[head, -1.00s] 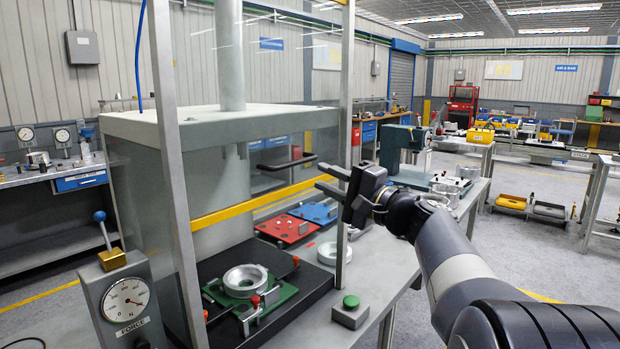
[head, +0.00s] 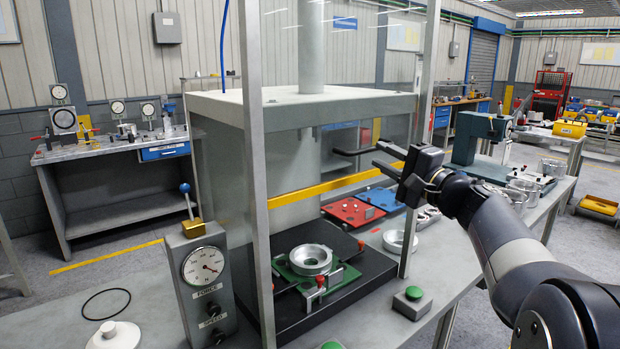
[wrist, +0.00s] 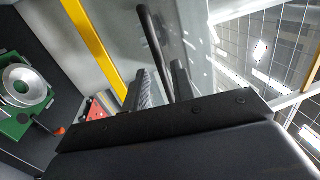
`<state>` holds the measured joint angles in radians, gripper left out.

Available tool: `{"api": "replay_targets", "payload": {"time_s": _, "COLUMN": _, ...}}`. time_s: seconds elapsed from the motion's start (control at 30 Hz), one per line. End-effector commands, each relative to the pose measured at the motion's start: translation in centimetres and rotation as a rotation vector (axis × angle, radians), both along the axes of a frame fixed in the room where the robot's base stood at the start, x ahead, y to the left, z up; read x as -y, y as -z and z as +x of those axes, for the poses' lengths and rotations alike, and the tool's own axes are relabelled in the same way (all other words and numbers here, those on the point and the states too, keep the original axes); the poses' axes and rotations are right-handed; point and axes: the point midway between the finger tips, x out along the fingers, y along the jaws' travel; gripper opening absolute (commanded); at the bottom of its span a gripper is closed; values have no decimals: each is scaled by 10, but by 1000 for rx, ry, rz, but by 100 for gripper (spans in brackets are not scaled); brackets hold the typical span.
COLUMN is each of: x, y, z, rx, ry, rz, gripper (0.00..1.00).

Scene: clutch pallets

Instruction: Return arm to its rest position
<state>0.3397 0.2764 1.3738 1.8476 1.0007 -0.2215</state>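My gripper (head: 384,156) is at the end of my dark grey arm, raised in front of the press enclosure on its right side. The arm reaches in from the lower right of the head view.
A press with a clear guard and a yellow bar (head: 325,184) stands close by. A metal ring sits in a green fixture (head: 333,286) on its black base. A force gauge box (head: 205,278) and a green button (head: 413,294) stand nearby. Red and blue pallets lie behind.

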Motion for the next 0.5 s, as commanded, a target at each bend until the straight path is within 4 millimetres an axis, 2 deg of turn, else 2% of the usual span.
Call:
{"api": "replay_targets", "payload": {"time_s": 0.1, "x": -14, "y": -6, "z": 18, "rx": -1, "ry": -3, "rz": 0, "gripper": 25}}
{"api": "replay_targets", "payload": {"time_s": 0.3, "x": -27, "y": -10, "z": 37, "rx": -2, "ry": -1, "rz": 1, "gripper": 25}}
{"api": "replay_targets", "payload": {"time_s": 0.37, "x": -26, "y": -1, "z": 36, "rx": -1, "ry": 1, "rz": 0, "gripper": 25}}
{"api": "replay_targets", "payload": {"time_s": 0.5, "x": -26, "y": 2, "z": 35, "rx": -1, "ry": 1, "rz": 0, "gripper": 25}}
